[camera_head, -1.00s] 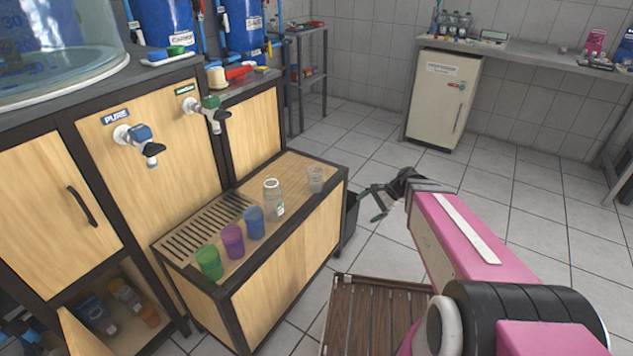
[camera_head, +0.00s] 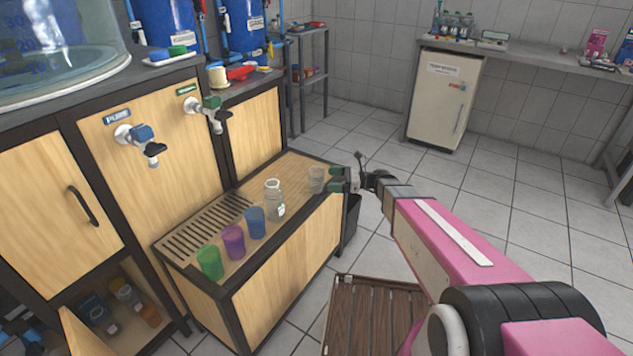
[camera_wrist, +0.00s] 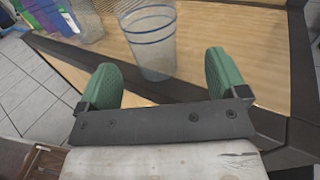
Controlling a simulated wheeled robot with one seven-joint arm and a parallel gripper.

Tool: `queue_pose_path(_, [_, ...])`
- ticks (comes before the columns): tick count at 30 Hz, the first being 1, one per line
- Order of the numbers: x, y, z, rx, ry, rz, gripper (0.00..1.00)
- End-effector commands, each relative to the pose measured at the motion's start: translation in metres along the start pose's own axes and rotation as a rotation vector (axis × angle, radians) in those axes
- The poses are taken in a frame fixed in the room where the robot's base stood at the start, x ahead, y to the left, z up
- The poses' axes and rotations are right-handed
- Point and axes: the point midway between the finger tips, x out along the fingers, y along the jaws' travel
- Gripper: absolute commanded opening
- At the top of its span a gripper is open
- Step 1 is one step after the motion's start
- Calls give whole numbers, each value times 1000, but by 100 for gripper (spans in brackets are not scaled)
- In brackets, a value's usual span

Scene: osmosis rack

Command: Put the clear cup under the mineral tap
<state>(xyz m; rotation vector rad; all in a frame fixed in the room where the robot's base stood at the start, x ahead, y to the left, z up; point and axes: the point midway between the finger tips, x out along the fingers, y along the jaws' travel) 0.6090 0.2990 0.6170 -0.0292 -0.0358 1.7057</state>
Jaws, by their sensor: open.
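The clear cup (camera_head: 317,180) stands upright at the far right end of the wooden counter (camera_head: 290,168). It also shows in the wrist view (camera_wrist: 152,40), just ahead of and between my fingers. My gripper (camera_head: 337,180) is open and empty beside the cup on its right side; its green fingertips (camera_wrist: 162,80) point towards it. The green-handled tap (camera_head: 210,112), with a green label too small to read surely, is on the cabinet right of the blue-handled tap (camera_head: 140,143) labelled PURE.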

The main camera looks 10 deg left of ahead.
Motion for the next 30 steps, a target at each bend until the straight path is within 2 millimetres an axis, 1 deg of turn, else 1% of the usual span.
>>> queue_pose_path(1, [6, 0, 0, 0, 0, 1, 92])
queue_pose_path(8, [20, 3, 1, -1, 1, 1, 92])
queue_pose_path(13, [42, 9, 5, -1, 1, 2, 92])
queue_pose_path(15, [52, 8, 4, -1, 1, 1, 92])
queue_pose_path(18, [61, 8, 4, -1, 1, 2, 92])
queue_pose_path(25, [62, 8, 4, -1, 1, 0, 92])
queue_pose_path(26, [62, 8, 4, -1, 1, 0, 85])
queue_pose_path(27, [62, 8, 4, -1, 1, 0, 72])
queue_pose_path(29, [62, 8, 4, -1, 1, 0, 52])
queue_pose_path(30, [62, 8, 4, -1, 1, 0, 39])
